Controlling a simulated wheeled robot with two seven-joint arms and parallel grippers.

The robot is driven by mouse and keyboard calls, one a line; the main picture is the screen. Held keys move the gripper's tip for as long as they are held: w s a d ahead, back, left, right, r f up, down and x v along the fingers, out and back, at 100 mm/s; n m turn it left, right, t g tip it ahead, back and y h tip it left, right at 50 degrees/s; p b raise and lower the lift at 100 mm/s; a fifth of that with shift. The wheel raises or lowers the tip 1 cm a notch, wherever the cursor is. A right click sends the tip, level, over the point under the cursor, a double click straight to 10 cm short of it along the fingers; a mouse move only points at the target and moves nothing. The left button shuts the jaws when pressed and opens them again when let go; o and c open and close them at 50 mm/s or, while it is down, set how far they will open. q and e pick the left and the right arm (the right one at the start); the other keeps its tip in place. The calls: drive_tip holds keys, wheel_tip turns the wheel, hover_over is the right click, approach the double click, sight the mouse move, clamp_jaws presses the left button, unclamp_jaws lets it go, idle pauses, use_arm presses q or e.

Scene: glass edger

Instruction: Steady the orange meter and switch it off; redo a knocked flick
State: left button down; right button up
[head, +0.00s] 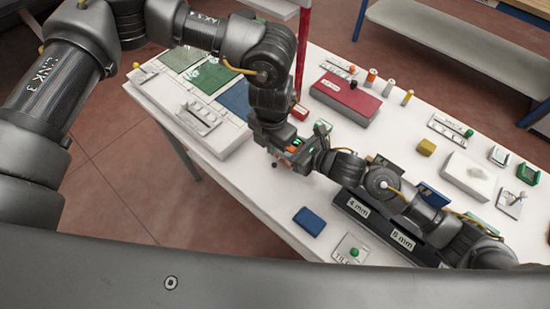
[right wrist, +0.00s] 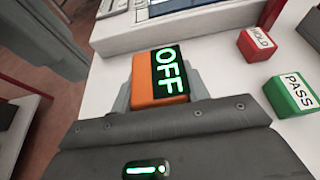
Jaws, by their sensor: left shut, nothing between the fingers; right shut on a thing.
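The orange meter (right wrist: 150,82) is between the fingers of my right gripper (right wrist: 160,88) in the right wrist view. Its black face reads OFF in bright green letters. In the head view the meter (head: 292,151) is small and partly hidden between the two grippers, above the white table (head: 255,185). My right gripper (head: 308,154) is shut on it from the right. My left gripper (head: 277,135) is shut and empty, pointing down close beside the meter. Its fingertips are hard to make out, and I cannot tell whether they touch the meter.
A red HOLD block (right wrist: 257,45) and a green PASS block (right wrist: 290,95) stand close to the meter. A red case (head: 346,98) lies behind. Free table lies left of the blue block.

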idle(0.3)
drive_tip(key=o, duration=1.2)
drive_tip(key=v, duration=1.2)
drive_tip(key=shift+f, duration=0.1)
